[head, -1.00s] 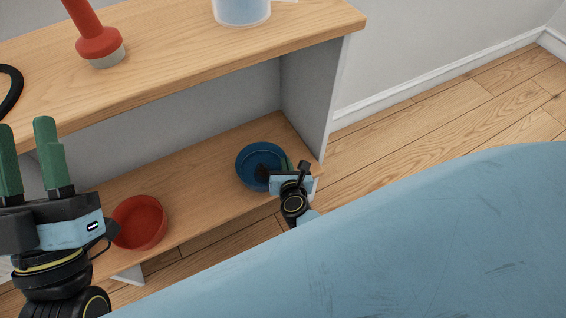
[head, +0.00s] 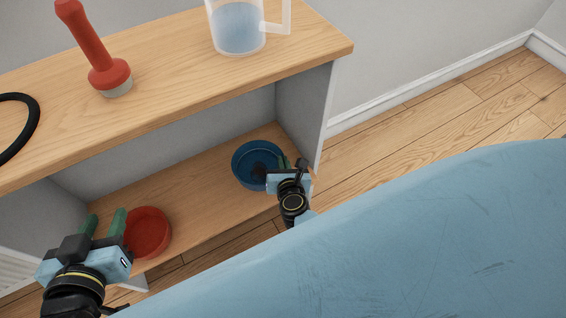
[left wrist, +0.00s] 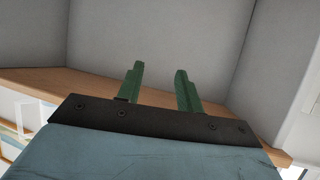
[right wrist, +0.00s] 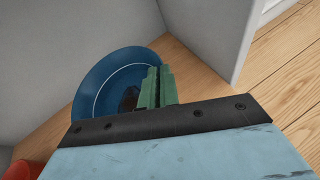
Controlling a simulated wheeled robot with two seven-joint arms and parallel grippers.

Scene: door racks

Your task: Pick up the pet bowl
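A blue bowl (head: 245,178) with a dark patch inside is at the right end of the lower shelf. It also shows in the right wrist view (right wrist: 92,98). I cannot tell whether it touches the shelf. My right gripper (head: 284,164) is at its near right rim. In the right wrist view its green fingers (right wrist: 159,85) are close together, shut on the rim. A red bowl (head: 150,232) sits on the lower shelf at the left. My left gripper (head: 105,222) is open and empty beside it; its fingers (left wrist: 159,85) are apart in the left wrist view.
The upper shelf (head: 170,80) holds a red plunger-like tool (head: 95,50), a clear jug (head: 238,28) and a black ring (head: 35,125). A grey side panel (head: 303,110) stands right of the blue bowl. Wooden floor (head: 440,110) is clear at right.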

